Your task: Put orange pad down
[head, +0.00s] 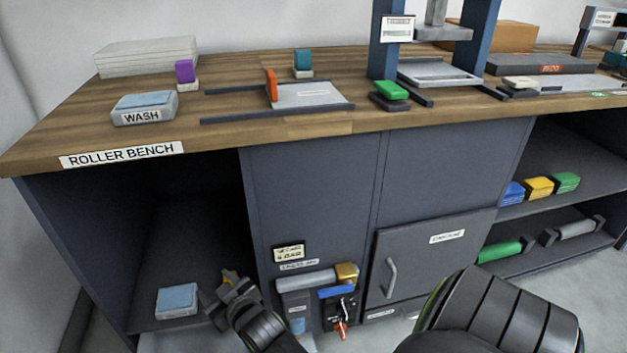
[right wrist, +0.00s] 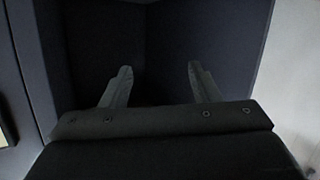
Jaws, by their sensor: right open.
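The orange pad (head: 271,85) stands upright on the bench top, at the left edge of a light grey plate (head: 312,95). No gripper touches it. My right gripper (head: 226,292) is low in front of the open bay under the bench, well below the pad. In the right wrist view its two fingers (right wrist: 155,85) are spread with nothing between them, facing the dark inside of the bay. My left gripper does not show.
A light blue block (head: 177,300) lies on the bay floor left of my right gripper. A panel with tools (head: 318,290) is at its right. On the bench are a WASH block (head: 145,108), a purple pad (head: 184,71), a teal pad (head: 303,60) and a green pad (head: 391,90).

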